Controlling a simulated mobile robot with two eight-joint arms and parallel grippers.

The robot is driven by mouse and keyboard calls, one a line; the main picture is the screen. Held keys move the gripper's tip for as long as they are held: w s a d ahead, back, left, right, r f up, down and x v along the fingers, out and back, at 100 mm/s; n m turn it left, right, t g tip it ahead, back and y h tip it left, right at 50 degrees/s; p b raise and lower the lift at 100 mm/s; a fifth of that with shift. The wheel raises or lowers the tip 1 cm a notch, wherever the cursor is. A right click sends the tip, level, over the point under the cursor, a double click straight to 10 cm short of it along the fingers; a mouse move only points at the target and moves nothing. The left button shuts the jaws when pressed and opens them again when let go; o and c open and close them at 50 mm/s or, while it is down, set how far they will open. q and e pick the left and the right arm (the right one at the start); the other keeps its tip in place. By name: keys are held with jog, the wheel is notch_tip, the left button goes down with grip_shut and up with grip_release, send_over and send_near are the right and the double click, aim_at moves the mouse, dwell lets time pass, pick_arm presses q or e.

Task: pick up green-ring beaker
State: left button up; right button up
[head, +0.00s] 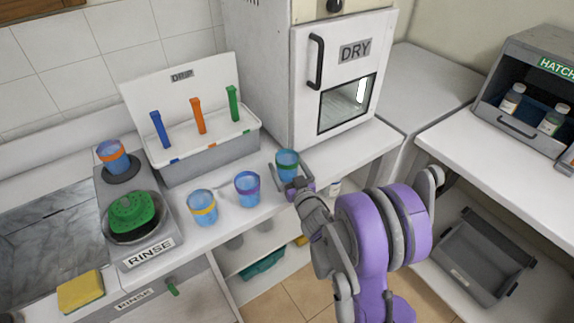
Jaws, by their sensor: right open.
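The green-ring beaker (287,161) is a small blue cup with a green band near its rim. It stands upright on the white counter, in front of the white DRY cabinet. My right gripper (291,182) is open at the near side of this beaker, with its fingers close to the lower part. I cannot tell whether they touch it. My left gripper is not in view.
A purple-ring beaker (247,190) and a yellow-ring beaker (202,208) stand to the left. An orange-ring beaker (113,158) sits on the rinse unit (150,252). The drip rack (210,153) and DRY cabinet (340,85) stand behind.

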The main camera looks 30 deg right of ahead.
jog(key=shift+s, duration=0.1)
jog(key=c, duration=1.3)
jog(key=shift+r, duration=0.1)
